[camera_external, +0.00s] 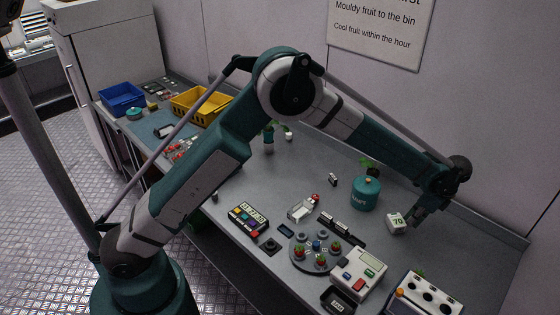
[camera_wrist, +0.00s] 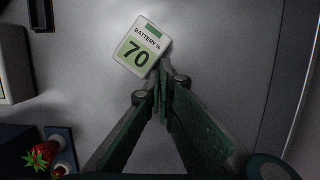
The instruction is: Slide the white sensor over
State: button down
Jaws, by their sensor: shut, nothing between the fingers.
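A small white block (camera_external: 396,223) stands on the grey bench at the right, with a green label reading "70". In the wrist view the white block (camera_wrist: 130,57) sits tilted, and its face reads "BATTERY % 70"; I take it for the white sensor. My gripper (camera_external: 419,215) is low over the bench, just right of the block. In the wrist view my gripper (camera_wrist: 163,88) has its fingertips together and empty, at the block's lower right corner. I cannot tell whether they touch it.
A teal canister (camera_external: 365,195) stands left of the block. A white device (camera_external: 358,274) and a round dark tray (camera_external: 304,262) lie nearer the front. Another white device (camera_external: 437,296) is at the front right. The bench between block and back wall looks clear.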

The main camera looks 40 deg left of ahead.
jog(key=shift+d, duration=0.1)
jog(key=shift+d, duration=0.85)
jog(key=shift+d+b, duration=0.35)
jog(key=shift+d, duration=0.8)
jog(key=v, duration=1)
jog(key=shift+p, duration=0.3)
jog(key=shift+a, duration=0.1)
jog(key=s+a+m+h+p, duration=0.2)
jog(key=s+a+m+p, duration=0.2)
jog(key=s+a+m, duration=0.3)
jog(key=s+m, duration=0.5)
jog(key=s, duration=0.1)
jog(key=shift+s+f+m+h, duration=0.15)
jog(key=shift+f+m+h, duration=0.2)
jog(key=shift+m+h, duration=0.05)
jog(key=shift+f, duration=0.15)
